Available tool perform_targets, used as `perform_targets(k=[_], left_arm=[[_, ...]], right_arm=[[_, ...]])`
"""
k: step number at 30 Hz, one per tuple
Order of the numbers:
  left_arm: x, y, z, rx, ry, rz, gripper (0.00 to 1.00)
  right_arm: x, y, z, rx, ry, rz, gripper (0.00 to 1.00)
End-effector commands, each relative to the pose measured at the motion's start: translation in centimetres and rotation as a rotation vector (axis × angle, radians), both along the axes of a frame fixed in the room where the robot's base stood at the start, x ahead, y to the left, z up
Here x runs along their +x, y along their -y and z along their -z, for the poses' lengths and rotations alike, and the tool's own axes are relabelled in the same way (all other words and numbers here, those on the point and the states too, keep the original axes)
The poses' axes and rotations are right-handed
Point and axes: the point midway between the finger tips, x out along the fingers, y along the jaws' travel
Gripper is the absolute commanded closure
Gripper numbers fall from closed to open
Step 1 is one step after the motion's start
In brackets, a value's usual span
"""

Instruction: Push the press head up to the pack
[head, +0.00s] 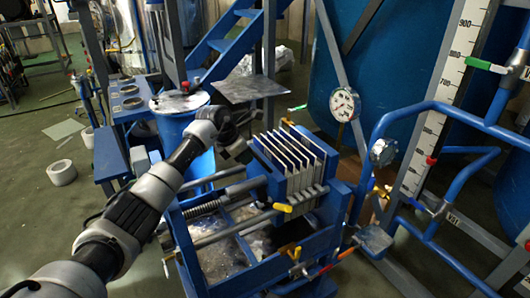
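The filter press stands in the middle of the head view, with a blue frame and a pack (292,160) of several pale upright plates. The blue press head (262,186) is at the left side of the pack; I cannot tell whether it touches the plates. A threaded screw (212,206) runs from it to the left, between grey bars. My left arm comes in from the lower left. My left gripper (241,130) is behind and left of the pack, near the back of the press; its fingers are small and dark, so their opening is unclear. My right gripper is out of view.
A blue drum (187,132) stands behind my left arm. A flat dark plate (249,89) is above the gripper. Pressure gauges (344,104) and blue pipes (440,110) stand to the right. A white roll (61,173) lies on the open floor at left.

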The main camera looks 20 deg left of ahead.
Motion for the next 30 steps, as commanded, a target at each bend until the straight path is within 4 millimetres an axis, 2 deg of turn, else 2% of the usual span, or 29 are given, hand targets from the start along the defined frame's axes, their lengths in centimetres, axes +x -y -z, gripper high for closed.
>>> perform_targets(k=[10,15,24,30], left_arm=[[2.1,1.9,-0.2,-0.005,0.009,0.004,1.0],[2.0,1.8,-0.4,-0.004,0.008,0.003,1.0],[1.7,1.5,-4.8,-0.006,0.015,0.003,1.0],[1.4,1.2,-6.9,-0.003,0.008,0.002,1.0]], right_arm=[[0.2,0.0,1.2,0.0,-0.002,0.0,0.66],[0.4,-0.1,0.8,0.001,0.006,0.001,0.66],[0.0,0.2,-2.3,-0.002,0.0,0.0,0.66],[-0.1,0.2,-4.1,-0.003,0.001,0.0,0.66]])
